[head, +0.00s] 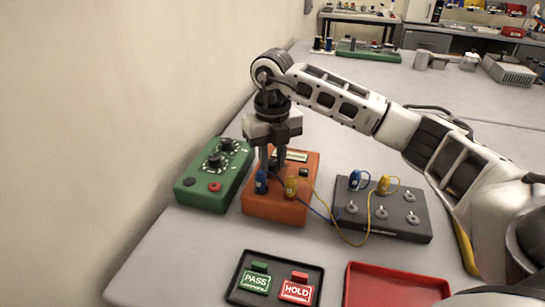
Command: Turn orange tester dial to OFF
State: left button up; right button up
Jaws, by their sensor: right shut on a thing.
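The orange tester (274,207) sits on the grey bench near the left wall. It has a small display (296,156) at its back. A blue plug (261,182) and a yellow plug (291,187) stand in its front part. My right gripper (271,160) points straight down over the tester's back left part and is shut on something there. The dial is hidden by the fingers, so its setting cannot be read. My left gripper does not show.
A green box with knobs (214,175) stands close at the left. A dark terminal block (383,210) is at the right, joined by blue and yellow leads. In front are a black tray with PASS and HOLD tags (274,279) and a red tray (395,287).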

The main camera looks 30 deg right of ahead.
jog(key=n+b, duration=0.1)
jog(key=n, duration=0.2)
jog(key=shift+d, duration=0.1)
jog(key=n+b, duration=0.1)
jog(key=n, duration=0.2)
jog(key=shift+n, duration=0.4)
jog(key=n, duration=0.2)
jog(key=shift+n+b, duration=0.3)
jog(key=n, duration=0.3)
jog(key=shift+b, duration=0.35)
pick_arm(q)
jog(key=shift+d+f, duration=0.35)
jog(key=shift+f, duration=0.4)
pick_arm(e)
jog(key=shift+w+n, duration=0.1)
jog(key=shift+n, duration=1.4)
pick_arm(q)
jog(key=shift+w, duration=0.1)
pick_arm(e)
jog(key=shift+r, duration=0.1)
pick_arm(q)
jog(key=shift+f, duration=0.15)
pick_arm(e)
jog(key=o, duration=1)
